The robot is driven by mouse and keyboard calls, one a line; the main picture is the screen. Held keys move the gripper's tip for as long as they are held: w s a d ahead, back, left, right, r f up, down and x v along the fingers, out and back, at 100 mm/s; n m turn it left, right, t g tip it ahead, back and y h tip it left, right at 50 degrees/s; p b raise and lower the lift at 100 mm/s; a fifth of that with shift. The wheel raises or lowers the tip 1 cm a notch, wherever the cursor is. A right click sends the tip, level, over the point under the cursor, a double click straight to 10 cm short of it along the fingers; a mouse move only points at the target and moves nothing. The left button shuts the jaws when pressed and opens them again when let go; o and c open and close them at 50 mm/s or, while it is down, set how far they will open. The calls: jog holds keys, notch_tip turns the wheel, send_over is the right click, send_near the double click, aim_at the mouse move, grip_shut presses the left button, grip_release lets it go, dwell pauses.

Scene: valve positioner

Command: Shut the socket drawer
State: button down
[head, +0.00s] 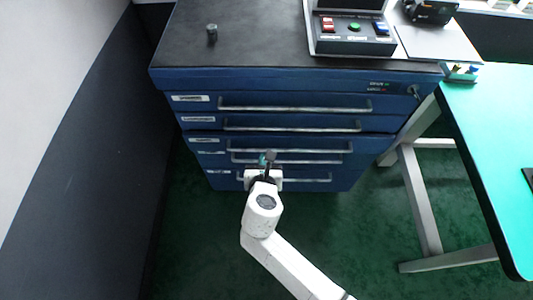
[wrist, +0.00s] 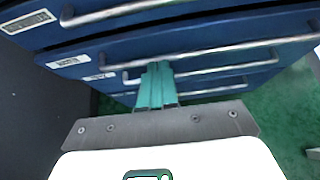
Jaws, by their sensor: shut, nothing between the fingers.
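The blue cabinet (head: 375,150) has several stacked drawers with grey bar handles and white labels too small to read, so I cannot tell by name which is the socket drawer. The third drawer from the top (head: 217,146) seems to stand slightly proud of those around it and partly covers the front below; it also shows in the wrist view (wrist: 220,45). My gripper (head: 267,158) is shut and empty in front of the lower drawers. Its teal fingers (wrist: 157,68) overlap the lower handles in the wrist view; contact cannot be told.
A control box (head: 350,45) with coloured buttons and a small dark cylinder (head: 212,33) stand on the cabinet top. A teal-topped table (head: 495,130) with pale legs is at the right. A dark wall panel (head: 100,150) is at the left. Green floor lies below.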

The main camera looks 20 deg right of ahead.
jog(key=b, duration=0.2)
send_near(265, 133)
jog(key=w+f, duration=0.1)
jog(key=f, duration=0.1)
jog(key=w+d+f, duration=0.1)
jog(key=w+f, duration=0.1)
jog(key=shift+w+d+f, duration=0.1)
jog(key=shift+w+f, duration=0.05)
jog(key=shift+w, duration=0.3)
jog(key=shift+w+d, duration=0.2)
jog(key=shift+w, duration=0.4)
jog(key=shift+w+d, duration=0.2)
jog(key=shift+w, duration=0.35)
jog(key=shift+r, duration=0.2)
